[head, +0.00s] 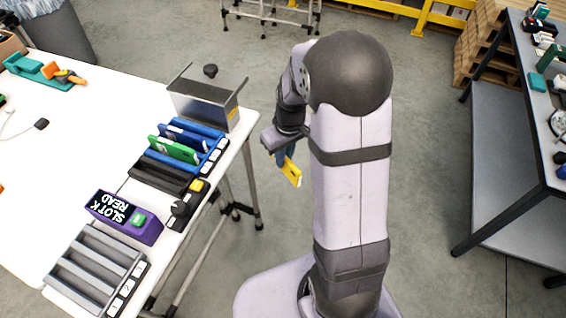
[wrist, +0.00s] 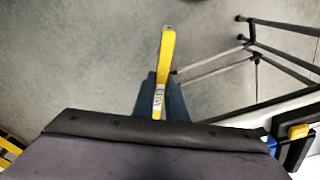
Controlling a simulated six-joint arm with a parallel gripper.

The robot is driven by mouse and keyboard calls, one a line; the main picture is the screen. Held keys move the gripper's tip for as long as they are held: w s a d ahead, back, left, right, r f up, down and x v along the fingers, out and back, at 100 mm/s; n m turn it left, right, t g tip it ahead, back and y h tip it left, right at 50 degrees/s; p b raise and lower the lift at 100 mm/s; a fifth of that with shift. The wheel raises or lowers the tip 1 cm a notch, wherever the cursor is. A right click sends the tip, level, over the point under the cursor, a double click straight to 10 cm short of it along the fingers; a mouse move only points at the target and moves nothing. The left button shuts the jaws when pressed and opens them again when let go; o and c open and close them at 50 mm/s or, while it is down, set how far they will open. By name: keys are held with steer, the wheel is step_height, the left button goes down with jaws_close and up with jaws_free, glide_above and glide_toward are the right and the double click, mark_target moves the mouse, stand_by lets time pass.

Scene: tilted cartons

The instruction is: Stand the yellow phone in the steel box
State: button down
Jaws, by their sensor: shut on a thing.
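The yellow phone (head: 291,172) hangs in my gripper (head: 283,155), tilted, beyond the right edge of the white table and over the floor. In the wrist view the phone (wrist: 166,65) shows edge-on as a narrow yellow strip with a small white label, between the blue-grey fingers (wrist: 160,100). My gripper is shut on it. The steel box (head: 206,97) stands at the table's far right corner, to the left of my gripper and apart from it. A lid with a black knob shows at its top. Its inside is hidden from this angle.
A blue rack (head: 205,150) holding blue and green phones stands in front of the steel box. Another cluttered bench (head: 520,150) is at right.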

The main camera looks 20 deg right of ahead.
steer(key=w+a+r+n+g+y+p, duration=0.1)
steer(key=w+a+r+n+p, duration=0.2)
steer(key=w+r+n+p, duration=0.55)
steer(key=w+a+r+n+g+p, duration=0.1)
steer(key=w+a+r+n, duration=0.3)
steer(key=r+n, duration=0.8)
steer(key=w+a+f+m+t+p, duration=0.1)
steer(key=w+a+m+p, duration=0.7)
steer(key=w+m+p, duration=0.2)
steer(key=m+p, duration=0.2)
steer(key=m, duration=0.2)
steer(key=shift+w+a+f+t, duration=0.15)
steer(key=shift+a+f+t, duration=0.05)
steer(key=shift+a+t, duration=0.1)
steer(key=shift+f, duration=0.1)
steer(key=shift+f+b, duration=3.5)
steer(key=shift+f, duration=1.55)
steer(key=shift+f+b, duration=0.3)
